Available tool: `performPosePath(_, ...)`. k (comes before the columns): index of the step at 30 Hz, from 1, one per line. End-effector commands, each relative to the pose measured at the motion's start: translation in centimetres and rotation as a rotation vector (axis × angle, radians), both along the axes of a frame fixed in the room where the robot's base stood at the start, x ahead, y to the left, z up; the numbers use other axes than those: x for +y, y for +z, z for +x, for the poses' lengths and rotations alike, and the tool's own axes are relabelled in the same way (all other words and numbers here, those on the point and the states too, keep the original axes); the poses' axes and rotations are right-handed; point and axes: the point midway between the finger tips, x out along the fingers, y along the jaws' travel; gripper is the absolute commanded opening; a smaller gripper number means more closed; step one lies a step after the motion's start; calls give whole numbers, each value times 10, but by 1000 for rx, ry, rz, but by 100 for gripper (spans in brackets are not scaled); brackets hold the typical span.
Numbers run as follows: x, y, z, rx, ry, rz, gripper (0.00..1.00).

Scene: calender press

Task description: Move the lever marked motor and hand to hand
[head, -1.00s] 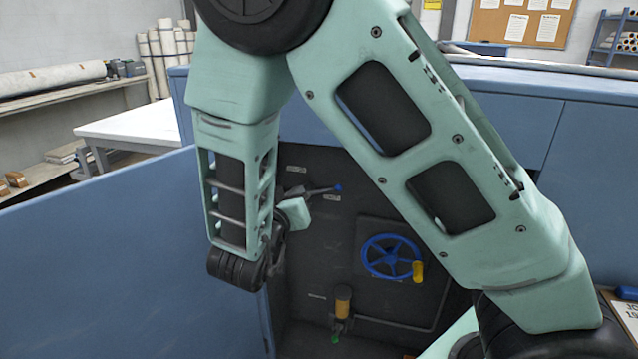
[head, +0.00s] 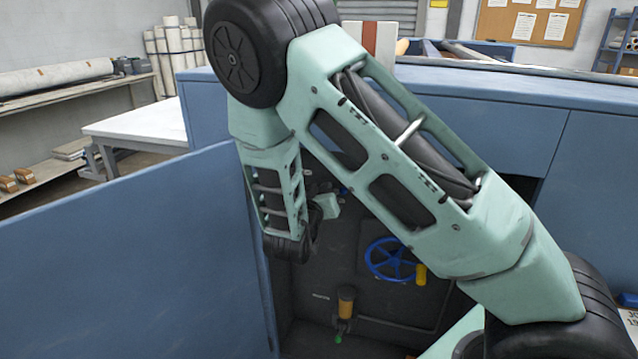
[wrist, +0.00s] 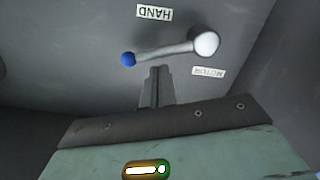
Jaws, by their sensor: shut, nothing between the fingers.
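The lever shows in the wrist view as a pale metal arm (wrist: 165,50) with a blue knob (wrist: 128,59) at its left end and a round hub (wrist: 206,43) at its right. The picture there is upside down. The HAND label (wrist: 154,12) is above the lever and the MOTOR label (wrist: 208,72) is below the hub; the lever lies between them. My gripper (wrist: 155,70) is shut and empty, its tips just below the lever's middle in that view; I cannot tell if they touch. In the head view my arm hides most of the lever; the knob (head: 344,190) peeks out.
In the head view, a blue handwheel (head: 392,260) with a yellow grip is below right of the lever. A blue panel (head: 130,255) stands left of the dark recess.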

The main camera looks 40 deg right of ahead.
Motion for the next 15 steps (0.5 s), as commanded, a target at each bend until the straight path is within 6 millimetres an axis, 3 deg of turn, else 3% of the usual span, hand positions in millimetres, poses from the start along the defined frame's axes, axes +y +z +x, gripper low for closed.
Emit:
performPosePath(11,-1,-3,-1,-1,0,1,0)
performPosePath(15,-3,-12,-2,-35,0,27,0)
